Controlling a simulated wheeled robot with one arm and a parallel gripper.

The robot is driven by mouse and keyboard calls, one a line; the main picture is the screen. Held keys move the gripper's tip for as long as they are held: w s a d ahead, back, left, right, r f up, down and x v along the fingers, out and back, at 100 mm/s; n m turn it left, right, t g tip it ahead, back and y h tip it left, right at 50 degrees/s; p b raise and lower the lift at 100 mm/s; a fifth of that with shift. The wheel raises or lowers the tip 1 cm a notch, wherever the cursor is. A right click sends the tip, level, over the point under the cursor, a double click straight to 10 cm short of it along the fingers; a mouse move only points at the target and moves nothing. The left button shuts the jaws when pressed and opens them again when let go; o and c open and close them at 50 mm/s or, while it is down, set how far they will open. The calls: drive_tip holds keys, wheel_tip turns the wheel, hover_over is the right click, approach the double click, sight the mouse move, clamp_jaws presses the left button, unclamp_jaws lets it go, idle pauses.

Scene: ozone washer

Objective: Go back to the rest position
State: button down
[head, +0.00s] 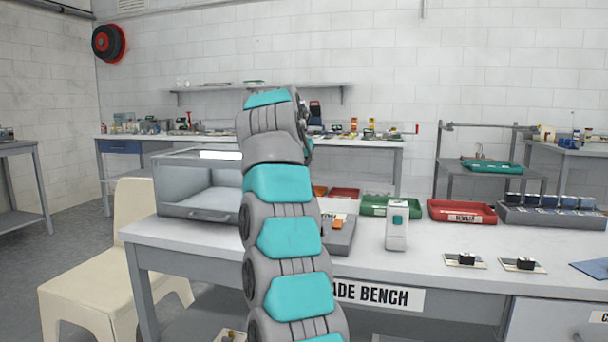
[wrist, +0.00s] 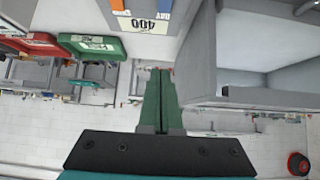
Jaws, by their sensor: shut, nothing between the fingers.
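My gripper (wrist: 159,74) shows in the wrist view as two long green fingers lying side by side, shut and empty. The wrist view is upside down. In the head view my teal and grey arm rises over the bench (head: 440,247), and the gripper is hidden behind it. The grey glass-topped washer box (head: 190,202) stands at the bench's left, beside my arm. In the wrist view the box (wrist: 230,97) is just right of the fingers, apart from them as far as I can tell.
A white device (head: 397,230), a green tray (head: 388,211), a red tray (head: 462,218) and a grey rack (head: 552,217) stand on the bench. Two small black parts on cards lie nearer the front. A cream chair (head: 107,267) stands at the left.

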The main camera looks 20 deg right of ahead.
idle(0.3)
drive_tip(key=s+a+f+n+g+y, duration=0.1)
drive_tip(key=s+a+f+n+g, duration=0.1)
drive_tip(key=s+f, duration=0.9)
drive_tip(key=s+a+f+n+g+y, duration=0.2)
drive_tip(key=s+f, duration=1)
drive_tip(key=s, duration=1.3)
drive_tip(key=s+a+f+n+g+y, duration=0.2)
drive_tip(key=s+a+f+g, duration=0.3)
drive_tip(key=s, duration=1.3)
drive_tip(key=a+f, duration=0.3)
drive_tip(key=f, duration=0.4)
drive_tip(key=shift+s+n+g, duration=0.3)
drive_tip(key=shift+n+g, duration=0.1)
